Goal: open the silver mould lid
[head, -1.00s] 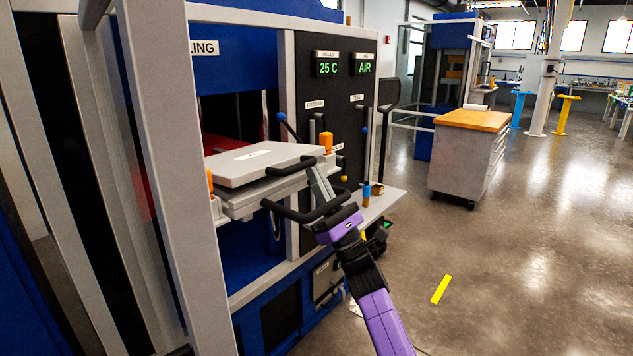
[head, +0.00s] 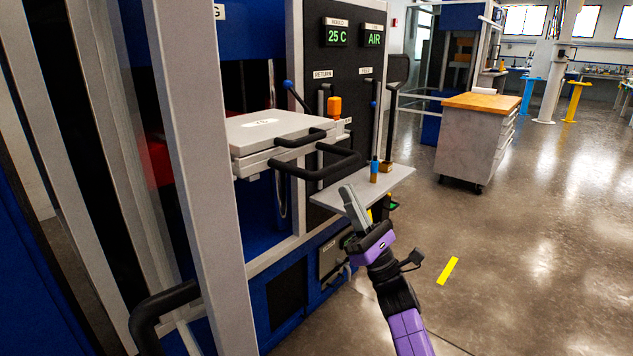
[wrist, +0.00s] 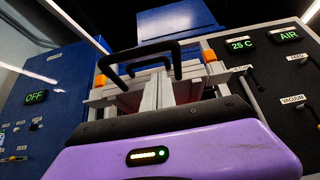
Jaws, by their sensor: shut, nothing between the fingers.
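In the wrist view the fingers (wrist: 164,88) point up toward the black handles (wrist: 148,62). The frame upright hides the mould's left end.
A grey ledge (head: 395,180) with small levers lies just right of my gripper. An orange-topped post (head: 334,107) stands behind the lid. A white frame upright (head: 195,150) is close on the left. The floor to the right is clear up to a wood-topped cabinet (head: 475,135).

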